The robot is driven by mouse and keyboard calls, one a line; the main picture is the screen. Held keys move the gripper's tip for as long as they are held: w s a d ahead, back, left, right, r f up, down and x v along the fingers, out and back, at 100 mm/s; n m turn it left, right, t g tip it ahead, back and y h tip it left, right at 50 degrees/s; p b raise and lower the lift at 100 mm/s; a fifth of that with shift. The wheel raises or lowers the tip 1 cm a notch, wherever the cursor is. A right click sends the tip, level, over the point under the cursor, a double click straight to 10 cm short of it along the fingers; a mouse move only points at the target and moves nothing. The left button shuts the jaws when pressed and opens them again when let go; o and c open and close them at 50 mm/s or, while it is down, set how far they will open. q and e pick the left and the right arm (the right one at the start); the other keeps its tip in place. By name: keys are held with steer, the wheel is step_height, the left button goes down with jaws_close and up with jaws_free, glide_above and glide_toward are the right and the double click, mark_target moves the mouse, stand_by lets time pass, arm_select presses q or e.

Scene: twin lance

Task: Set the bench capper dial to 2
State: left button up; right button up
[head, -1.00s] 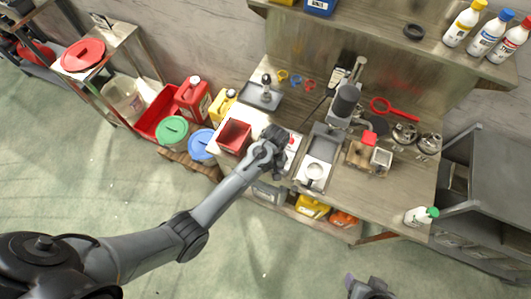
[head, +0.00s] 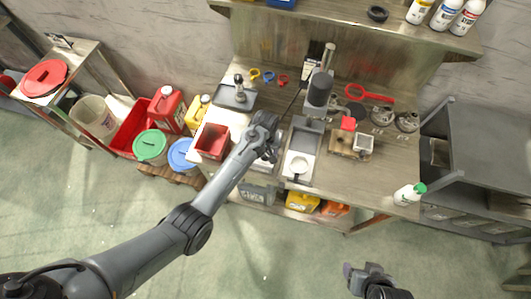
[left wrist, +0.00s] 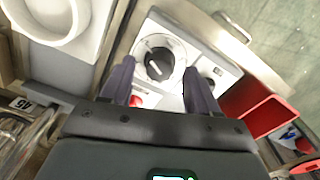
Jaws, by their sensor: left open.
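The capper's dial (left wrist: 157,60) is a black round knob with a pale pointer mark on a white control panel (left wrist: 222,70). The scale numbers are too small to read. My left gripper (left wrist: 158,74) is open, with one finger on each side of the dial in the left wrist view; whether they touch it I cannot tell. A red button (left wrist: 136,101) shows on the panel by one finger. In the head view, my left gripper (head: 266,138) hides most of the panel. The capper's column and dark cylinder (head: 319,90) stand behind. My right gripper (head: 365,276) hangs low, away from the bench.
A red bin (head: 213,141) stands left of my left gripper, and a grey base with a white cup (head: 299,165) stands right. A red-topped fixture (head: 348,123) and a green-capped bottle (head: 409,194) are farther right. The floor in front is clear.

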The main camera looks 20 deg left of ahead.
arm_select(q)
steer(key=shift+f, duration=0.95)
steer(key=shift+c, duration=0.3)
steer(key=c, duration=1)
